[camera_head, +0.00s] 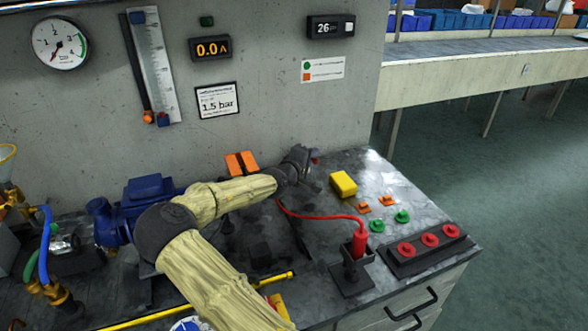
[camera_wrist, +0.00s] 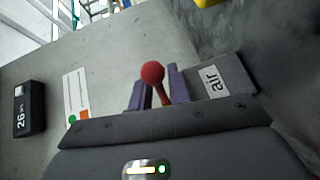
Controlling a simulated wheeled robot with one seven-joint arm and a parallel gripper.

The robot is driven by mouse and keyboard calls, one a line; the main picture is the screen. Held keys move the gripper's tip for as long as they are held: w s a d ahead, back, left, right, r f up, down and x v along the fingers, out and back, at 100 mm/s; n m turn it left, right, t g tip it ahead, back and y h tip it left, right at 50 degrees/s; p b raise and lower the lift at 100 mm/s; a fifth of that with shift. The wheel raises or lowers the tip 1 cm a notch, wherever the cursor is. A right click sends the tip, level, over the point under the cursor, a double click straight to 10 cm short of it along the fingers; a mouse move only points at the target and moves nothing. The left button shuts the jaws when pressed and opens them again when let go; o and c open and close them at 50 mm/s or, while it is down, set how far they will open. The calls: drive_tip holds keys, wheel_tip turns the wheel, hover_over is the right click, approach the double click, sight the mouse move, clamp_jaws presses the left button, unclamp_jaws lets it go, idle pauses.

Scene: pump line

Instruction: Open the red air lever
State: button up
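The red air lever has a round red knob (camera_wrist: 152,72) on a thin red stem, beside a grey block with an "air" label (camera_wrist: 213,80) in the wrist view. My gripper (camera_wrist: 158,88) has its two purple fingers apart, one on each side of the lever. The stem lies closer to the right finger; I cannot tell if it touches. The knob stands out past the fingertips.
A yellow block (camera_head: 343,184), orange and green pieces and a dark strip with red buttons (camera_head: 430,241) lie on the bench to the right. A red cable with a red plug (camera_head: 359,241) crosses in front. A blue pump (camera_head: 140,200) stands left of my arm.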

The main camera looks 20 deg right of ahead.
drive_tip(key=p+v, duration=0.1)
drive_tip(key=v, duration=1.5)
drive_tip(key=shift+r, duration=0.1)
